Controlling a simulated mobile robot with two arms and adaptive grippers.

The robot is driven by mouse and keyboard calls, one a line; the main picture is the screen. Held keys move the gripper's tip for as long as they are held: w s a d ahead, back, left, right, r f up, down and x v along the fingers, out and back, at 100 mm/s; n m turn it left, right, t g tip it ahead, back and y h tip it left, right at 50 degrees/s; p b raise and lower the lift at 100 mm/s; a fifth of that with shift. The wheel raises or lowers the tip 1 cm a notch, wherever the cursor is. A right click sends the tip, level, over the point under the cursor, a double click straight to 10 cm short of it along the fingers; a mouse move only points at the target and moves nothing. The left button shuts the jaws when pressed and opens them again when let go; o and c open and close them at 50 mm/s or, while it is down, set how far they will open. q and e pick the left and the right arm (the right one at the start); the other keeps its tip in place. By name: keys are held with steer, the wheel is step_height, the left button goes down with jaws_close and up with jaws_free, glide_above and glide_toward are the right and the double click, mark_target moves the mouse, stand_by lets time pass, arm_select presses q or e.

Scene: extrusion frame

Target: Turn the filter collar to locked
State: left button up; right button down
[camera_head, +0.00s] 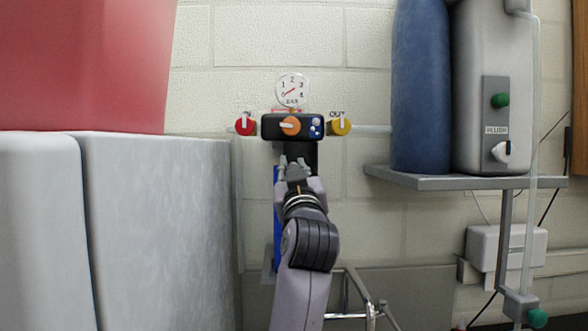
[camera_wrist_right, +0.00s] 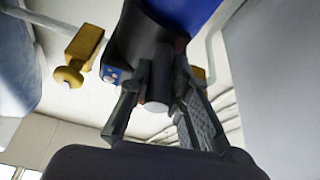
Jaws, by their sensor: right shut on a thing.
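The filter head (camera_head: 268,130) is a black block on the wall with an orange knob (camera_head: 291,126) on its front. Below it is the black filter collar (camera_head: 303,151), partly hidden by my right gripper (camera_head: 296,168). A blue filter body (camera_head: 277,220) hangs below, mostly behind my right arm. In the right wrist view, my right gripper (camera_wrist_right: 162,78) is shut on a dark, light-ended collar handle (camera_wrist_right: 157,92), with one finger on each side. The black collar (camera_wrist_right: 150,30) and blue body (camera_wrist_right: 188,8) are above it. I cannot read any lock mark. My left gripper is not in view.
A red IN valve (camera_head: 245,125) and a yellow OUT valve (camera_head: 341,125) flank the filter head, with a gauge (camera_head: 292,91) above. A shelf (camera_head: 460,182) with a blue tank (camera_head: 420,85) stands right. A large grey-white block (camera_head: 160,220) stands close on the left.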

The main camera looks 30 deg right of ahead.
steer(key=c, duration=1.5)
jaws_free()
steer(key=shift+a, duration=0.15)
steer(key=v, duration=1.2)
